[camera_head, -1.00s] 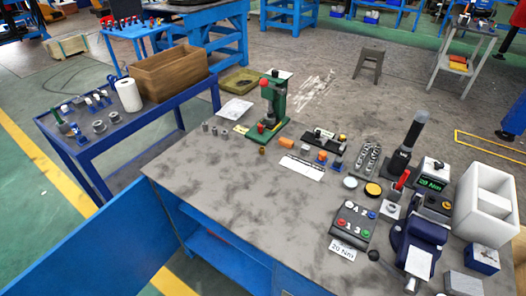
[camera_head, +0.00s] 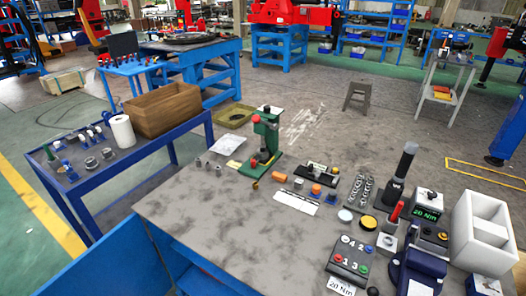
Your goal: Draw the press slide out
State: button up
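A green press (camera_head: 266,138) stands at the back of the grey workbench (camera_head: 195,213), left of the bench's middle. It has an upright column, a red knob at the upper left and a flat green base. A small red part shows low at the base, and a small brass-coloured piece (camera_head: 255,185) is just in front of it. The slide is too small to tell apart from the base, so I cannot tell its position. My gripper and arm are not in view.
Left and front of the bench top are clear. An orange part (camera_head: 280,177), a white label strip (camera_head: 296,202) and small fixtures lie right of the press. A button box (camera_head: 350,256), torque tester (camera_head: 427,205) and white foam block (camera_head: 482,232) crowd the right end. A blue cart (camera_head: 98,177) stands left.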

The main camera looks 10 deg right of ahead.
aim_at(261, 157)
jog(key=i+j, duration=0.2)
jog(key=j, duration=0.15)
jog(key=i+j+z, duration=0.1)
jog(key=j, duration=0.25)
jog(key=i+j, duration=0.25)
jog(key=j, duration=0.15)
jog(key=i+j+z, duration=0.1)
jog(key=j, duration=0.25)
jog(key=i+j, duration=0.25)
jog(key=j, duration=0.15)
jog(key=i+j+z, duration=0.1)
jog(key=j, duration=0.25)
jog(key=i+j, duration=0.25)
jog(key=j, duration=0.15)
jog(key=z, duration=0.05)
